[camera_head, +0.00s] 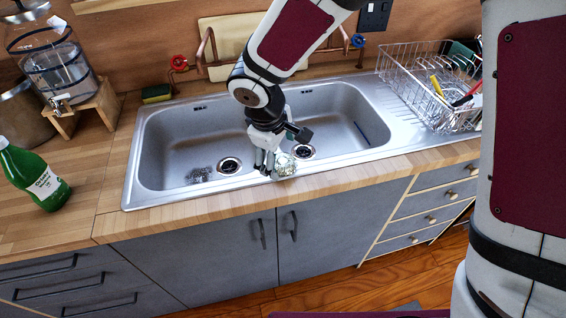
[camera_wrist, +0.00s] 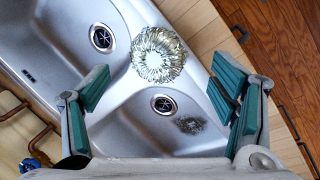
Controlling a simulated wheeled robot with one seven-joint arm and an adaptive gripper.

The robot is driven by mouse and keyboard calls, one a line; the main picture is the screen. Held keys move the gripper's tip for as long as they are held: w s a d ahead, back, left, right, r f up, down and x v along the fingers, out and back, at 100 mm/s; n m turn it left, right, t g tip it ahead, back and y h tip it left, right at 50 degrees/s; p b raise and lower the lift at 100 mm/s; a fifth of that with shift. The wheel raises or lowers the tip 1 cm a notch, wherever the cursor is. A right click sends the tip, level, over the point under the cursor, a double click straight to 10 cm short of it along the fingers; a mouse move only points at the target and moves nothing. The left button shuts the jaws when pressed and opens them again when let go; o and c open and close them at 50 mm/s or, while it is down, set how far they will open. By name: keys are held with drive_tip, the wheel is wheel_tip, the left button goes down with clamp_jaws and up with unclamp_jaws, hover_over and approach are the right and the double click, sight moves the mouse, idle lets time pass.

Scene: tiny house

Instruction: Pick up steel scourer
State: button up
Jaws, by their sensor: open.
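The steel scourer (camera_head: 286,163) is a shiny, pale, curly ring-shaped clump. It sits at the divider between the two sink basins, near the sink's front edge. In the wrist view the scourer (camera_wrist: 158,55) lies above the middle of the gap between my fingers, towards the top of the picture. My gripper (camera_head: 272,158) is just above and beside it, pointing down. In the wrist view my gripper (camera_wrist: 160,90) has its green-padded fingers wide apart with nothing between them. My fingers partly cover the scourer in the head view.
The steel sink (camera_head: 160,140) has two basins with drains. A dish rack (camera_head: 430,85) stands right, a green bottle (camera_head: 35,178) left, and a sponge (camera_head: 157,94) behind.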

sight(282, 161)
drive_tip(key=x, duration=0.4)
drive_tip(key=shift+w+a+f, duration=0.1)
drive_tip(key=shift+w+f, duration=0.25)
drive_tip(key=shift+w, duration=0.05)
drive_tip(key=shift+c, duration=0.4)
drive_tip(key=c, duration=0.9)
